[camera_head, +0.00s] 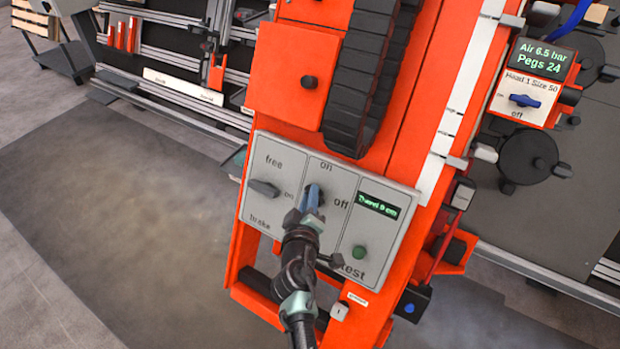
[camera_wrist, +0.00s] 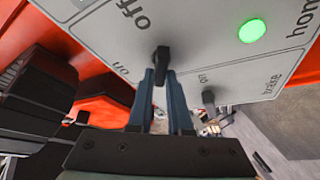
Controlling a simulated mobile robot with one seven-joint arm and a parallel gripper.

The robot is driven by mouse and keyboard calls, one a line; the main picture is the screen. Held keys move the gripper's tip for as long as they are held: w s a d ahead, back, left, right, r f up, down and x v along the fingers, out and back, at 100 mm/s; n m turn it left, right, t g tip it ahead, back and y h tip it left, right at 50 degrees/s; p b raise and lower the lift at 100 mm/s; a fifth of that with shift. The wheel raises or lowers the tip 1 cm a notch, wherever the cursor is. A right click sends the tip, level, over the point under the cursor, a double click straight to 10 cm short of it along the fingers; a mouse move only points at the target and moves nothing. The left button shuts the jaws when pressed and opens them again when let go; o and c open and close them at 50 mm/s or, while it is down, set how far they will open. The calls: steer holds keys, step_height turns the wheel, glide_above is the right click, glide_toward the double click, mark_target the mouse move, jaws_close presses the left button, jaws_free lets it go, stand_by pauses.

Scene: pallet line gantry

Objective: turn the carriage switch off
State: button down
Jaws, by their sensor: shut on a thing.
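The grey control panel (camera_head: 287,218) is on the orange carriage (camera_head: 335,325). Its middle switch (camera_head: 319,194) is dark, with "on" printed above it and "off" to its right. My gripper (camera_head: 311,203) is at this switch and hides most of it. In the wrist view the black switch handle (camera_wrist: 161,62) sits between the tips of my gripper's two blue-grey fingers (camera_wrist: 159,80), which are shut on it. The "on" and "off" labels show to the left of and above the handle there. I cannot tell which label the handle points to.
The free/brake knob (camera_head: 264,188) is close on the left; it also shows in the wrist view (camera_wrist: 208,97). A green button (camera_head: 359,252) and a small display (camera_head: 379,206) are to the right. A black cable chain (camera_head: 362,75) is above the panel. A blue-knobbed box (camera_head: 525,100) is at right.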

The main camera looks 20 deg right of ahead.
steer(key=n+y+p, duration=0.1)
steer(key=n+p, duration=0.2)
steer(key=p, duration=0.1)
steer(key=n+g+y+p, duration=0.1)
steer(key=n+p, duration=0.1)
steer(key=p, duration=0.3)
steer(key=shift+r+n+y, duration=0.2)
steer(key=shift+n+y, duration=0.1)
steer(key=shift+n, duration=0.1)
steer(key=shift+p, duration=0.45)
steer(key=shift+f+n+g, duration=0.25)
steer(key=shift+n+g, duration=0.05)
steer(key=c, duration=0.8)
jaws_free()
steer(key=shift+c, duration=0.2)
